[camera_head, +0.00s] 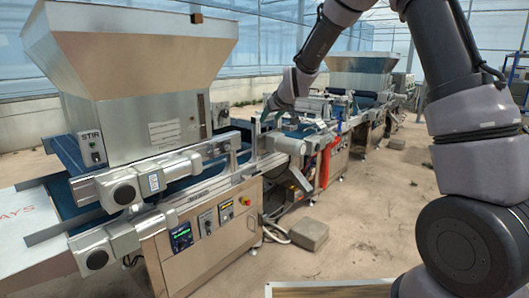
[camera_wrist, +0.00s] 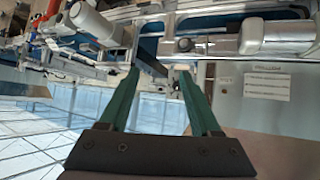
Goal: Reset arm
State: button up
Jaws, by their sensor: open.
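My arm reaches in from the upper right in the head view and bends down toward the seeder line. My gripper (camera_wrist: 160,75) shows in the wrist view with its two green fingers apart and nothing between them. In the head view my gripper (camera_head: 270,115) is small, near the machine's conveyor beyond the large hopper. The tray seeder (camera_head: 110,85) stands at the left, with a big metal hopper over a blue belt. In the wrist view the machine's rails and a motor (camera_wrist: 265,37) lie beyond the fingertips.
A control panel with lit displays (camera_head: 181,237) is on the near machine's side. A second hopper (camera_head: 360,68) stands farther along the line. A grey block (camera_head: 308,235) lies on the floor. The sandy floor (camera_head: 375,220) right of the line is mostly clear.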

jog(key=s+d+r+m+g+h, duration=0.1)
jog(key=s+d+r+m, duration=0.1)
jog(key=s+d+r, duration=0.6)
jog(key=s+d+r+m, duration=0.3)
jog(key=s+d+r, duration=0.3)
jog(key=s, duration=0.4)
jog(key=s+d+m, duration=0.2)
jog(key=s+d, duration=0.2)
jog(key=s, duration=0.6)
jog(key=s+d+f+m+g, duration=0.1)
jog(key=s+d, duration=0.3)
jog(key=s, duration=0.7)
jog(key=shift+s+d+f+m+g+h, duration=0.2)
jog(key=shift+s+m+g+h, duration=0.15)
jog(key=shift+m, duration=0.35)
